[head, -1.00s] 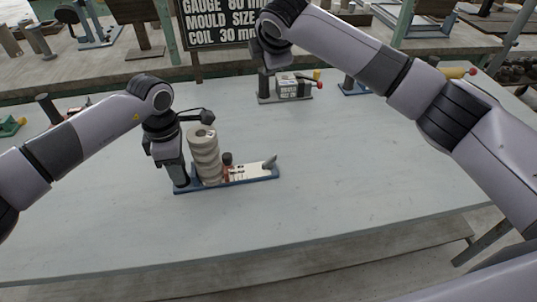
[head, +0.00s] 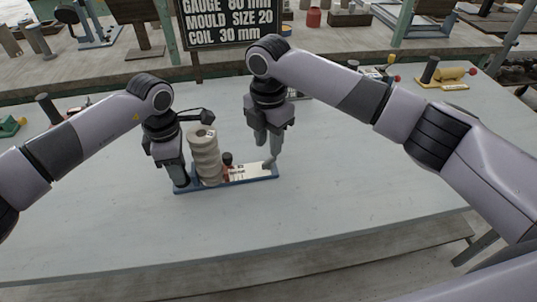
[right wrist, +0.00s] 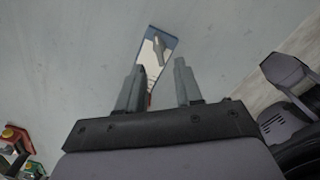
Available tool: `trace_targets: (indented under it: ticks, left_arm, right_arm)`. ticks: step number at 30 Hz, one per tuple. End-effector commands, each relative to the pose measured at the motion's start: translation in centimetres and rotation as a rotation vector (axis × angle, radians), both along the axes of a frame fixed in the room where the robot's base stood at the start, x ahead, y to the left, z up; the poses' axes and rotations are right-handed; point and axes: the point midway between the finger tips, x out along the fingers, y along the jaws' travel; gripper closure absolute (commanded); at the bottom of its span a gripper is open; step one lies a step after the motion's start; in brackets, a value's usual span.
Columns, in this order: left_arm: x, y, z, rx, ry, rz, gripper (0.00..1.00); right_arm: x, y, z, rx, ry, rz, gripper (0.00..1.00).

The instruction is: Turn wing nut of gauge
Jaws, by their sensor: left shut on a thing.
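The gauge is a long blue base (head: 225,184) with a white plate, lying on the grey table. A stacked pale clay column (head: 206,156) and a small red-and-black part (head: 227,167) stand on it. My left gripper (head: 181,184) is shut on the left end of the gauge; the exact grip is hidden. The grey wing nut (right wrist: 159,44) is at the gauge's right end, seen beyond my fingertips in the right wrist view. My right gripper (head: 269,158) is open and empty, pointing down over that end; it also shows in the right wrist view (right wrist: 158,72).
A dark sign (head: 230,22) stands behind the table. A yellow roller tool (head: 449,74) is at the back right, and another device partly hides behind my right arm. The front of the table (head: 250,230) is clear.

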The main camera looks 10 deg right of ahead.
Motion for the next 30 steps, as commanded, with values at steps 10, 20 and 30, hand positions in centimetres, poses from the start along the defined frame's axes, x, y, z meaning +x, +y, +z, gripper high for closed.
trace_targets:
  ticks: [10, 20, 30]
  left_arm:
    - [0.1, 0.0, 0.2, -0.002, -0.002, 0.0, 1.0]
    - [0.1, 0.0, 0.2, -0.002, -0.002, 0.001, 1.0]
    - [0.1, 0.0, 0.2, -0.002, -0.002, 0.001, 1.0]
  right_arm:
    - [0.0, 0.0, -4.8, 0.0, -0.001, -0.002, 0.65]
    - [0.0, 0.0, -5.3, 0.0, -0.003, -0.002, 0.65]
    - [0.0, 0.0, -5.2, 0.0, -0.003, -0.003, 1.0]
